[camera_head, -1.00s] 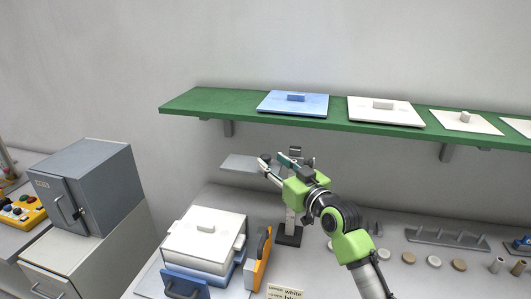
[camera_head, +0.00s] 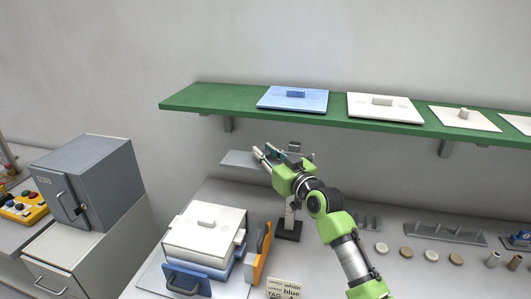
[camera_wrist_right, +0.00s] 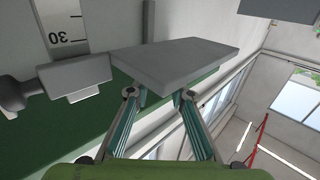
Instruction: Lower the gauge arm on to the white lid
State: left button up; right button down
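The gauge arm (camera_head: 240,159) is a flat grey plate, level and well above the white lid (camera_head: 206,222) that sits on a box. It joins a stand with an upright post (camera_head: 290,215). My right gripper (camera_head: 264,151) is at the plate, overlapping its right part in the head view. In the wrist view the plate (camera_wrist_right: 175,58) lies just beyond the open fingertips (camera_wrist_right: 157,93); I cannot tell whether they touch it. Nothing is held. A scale marked 30 (camera_wrist_right: 62,28) and a grey clamp with knob (camera_wrist_right: 75,78) show beside it. My left gripper is out of view.
A green shelf (camera_head: 180,100) with a blue lid (camera_head: 292,99) and pale lids runs above and behind the gripper. An orange-and-grey upright piece (camera_head: 260,255) stands right of the box. A grey cabinet (camera_head: 100,180) is at left.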

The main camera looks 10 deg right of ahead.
notch_tip(320, 180, down, 20)
jog(key=b, duration=1.5)
jog(key=shift+r, duration=0.25)
jog(key=c, duration=1.8)
grip_release()
jog(key=shift+r, duration=0.1)
jog(key=v, duration=1.2)
jog(key=shift+d, duration=0.1)
